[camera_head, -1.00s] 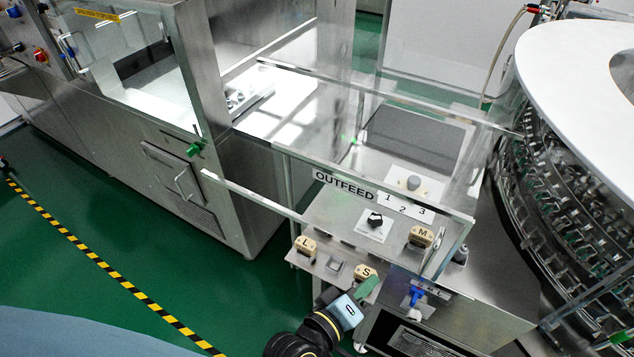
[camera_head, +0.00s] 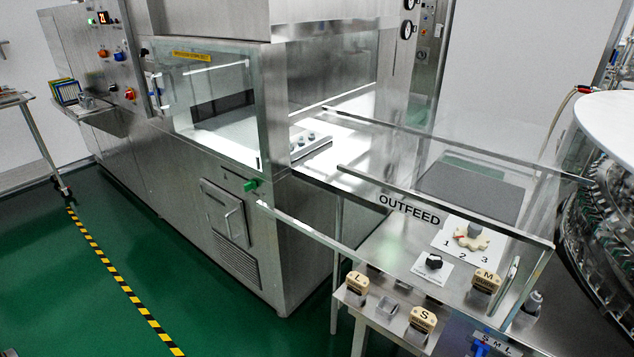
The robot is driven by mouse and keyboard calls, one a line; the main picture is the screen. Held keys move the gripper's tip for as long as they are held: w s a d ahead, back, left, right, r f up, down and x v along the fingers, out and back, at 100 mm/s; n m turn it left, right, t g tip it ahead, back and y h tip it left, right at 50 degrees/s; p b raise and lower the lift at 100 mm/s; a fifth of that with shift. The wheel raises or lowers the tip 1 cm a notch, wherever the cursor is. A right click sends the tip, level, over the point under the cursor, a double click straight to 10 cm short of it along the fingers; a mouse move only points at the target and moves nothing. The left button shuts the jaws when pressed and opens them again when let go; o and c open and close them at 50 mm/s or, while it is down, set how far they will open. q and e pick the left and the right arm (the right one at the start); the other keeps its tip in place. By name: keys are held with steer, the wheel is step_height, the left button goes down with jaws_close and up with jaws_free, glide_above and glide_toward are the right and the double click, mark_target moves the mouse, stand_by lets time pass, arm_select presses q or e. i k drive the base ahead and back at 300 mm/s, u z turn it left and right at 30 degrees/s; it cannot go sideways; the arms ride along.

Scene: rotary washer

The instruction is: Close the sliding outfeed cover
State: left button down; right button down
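The outfeed cover (camera_head: 530,285) is a clear panelled box with thin metal edges over the outfeed table, at the right of the head view. Its upright handle (camera_head: 508,282) is on the near right end. A long front rail (camera_head: 300,223) runs left from it towards the washer. The OUTFEED label (camera_head: 409,209) is seen on the near side. Clear panels overlap, so I cannot tell exactly how far the cover is slid. Neither gripper is in view.
A size knob (camera_head: 474,236) marked 1, 2, 3 and a black knob (camera_head: 433,263) are on the outfeed. Blocks L (camera_head: 357,284), S (camera_head: 422,321) and M (camera_head: 486,282) stand near the front. The rotary table (camera_head: 610,125) is at the right. Green floor at the left is free.

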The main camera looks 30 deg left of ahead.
mark_target(430, 218)
steer(key=k, duration=0.85)
steer(key=u, duration=1.1)
steer(key=i, duration=1.3)
steer(key=u, duration=0.2)
